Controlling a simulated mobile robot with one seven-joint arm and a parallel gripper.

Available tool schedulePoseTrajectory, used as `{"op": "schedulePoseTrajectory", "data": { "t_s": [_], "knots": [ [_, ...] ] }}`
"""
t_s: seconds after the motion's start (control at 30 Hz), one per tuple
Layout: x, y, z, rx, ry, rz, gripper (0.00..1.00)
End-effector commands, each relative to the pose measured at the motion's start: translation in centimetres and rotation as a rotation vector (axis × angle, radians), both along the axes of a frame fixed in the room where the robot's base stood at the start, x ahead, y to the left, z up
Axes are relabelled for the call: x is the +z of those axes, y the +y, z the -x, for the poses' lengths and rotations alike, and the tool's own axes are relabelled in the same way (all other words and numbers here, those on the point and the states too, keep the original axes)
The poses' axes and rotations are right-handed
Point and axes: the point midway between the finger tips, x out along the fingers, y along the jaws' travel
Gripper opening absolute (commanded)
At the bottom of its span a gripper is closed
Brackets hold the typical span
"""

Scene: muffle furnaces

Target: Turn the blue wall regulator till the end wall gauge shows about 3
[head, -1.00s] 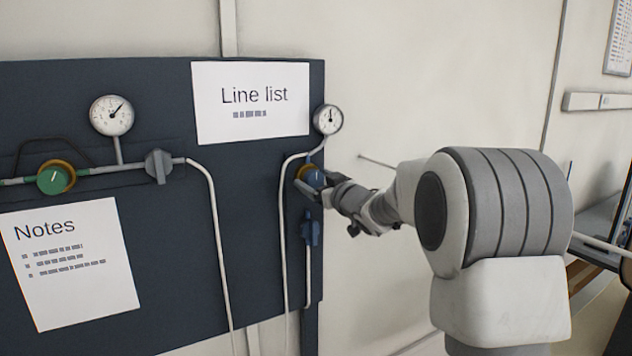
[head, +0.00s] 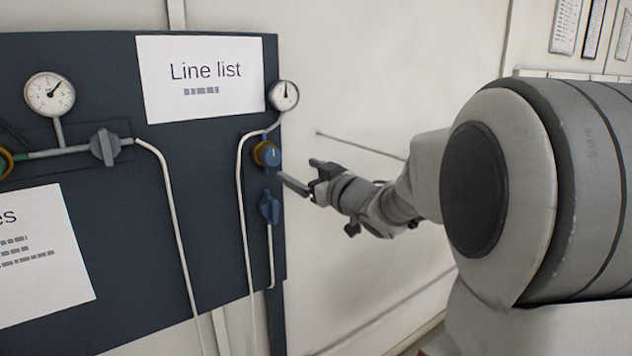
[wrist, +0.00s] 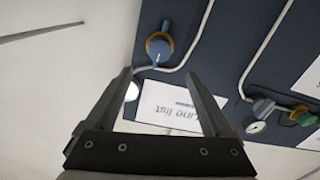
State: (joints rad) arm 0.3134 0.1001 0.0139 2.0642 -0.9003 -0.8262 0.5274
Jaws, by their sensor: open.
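The blue regulator knob (head: 266,155) with a yellow collar sits near the right edge of the dark wall panel. In the wrist view the blue knob (wrist: 157,50) lies just beyond and between my fingertips. A small round gauge (head: 283,95) is above it; its needle points about straight up, but its numbers are too small to read. In the wrist view the gauge (wrist: 132,91) is partly hidden by the left finger. My gripper (head: 297,174) is open and empty, to the right of the knob and a little below it, apart from it. It also shows in the wrist view (wrist: 160,76).
A blue valve handle (head: 270,207) is just below the knob. A grey handle (head: 107,147) and a larger gauge (head: 50,94) are further left. White pipes (head: 242,200) run down the panel. A thin rod (head: 350,144) shows against the pale wall at right.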

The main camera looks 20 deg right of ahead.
Motion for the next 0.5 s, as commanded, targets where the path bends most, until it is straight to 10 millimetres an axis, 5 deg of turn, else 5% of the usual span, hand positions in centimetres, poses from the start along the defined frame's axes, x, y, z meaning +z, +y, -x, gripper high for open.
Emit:
{"op": "schedulePoseTrajectory", "data": {
  "t_s": [0.2,0.5],
  "knots": [
    [0.0,-1.2,3.4,-0.003,0.000,0.001,0.86],
    [0.0,-1.5,4.7,0.000,0.001,-0.001,0.86]
  ]
}}
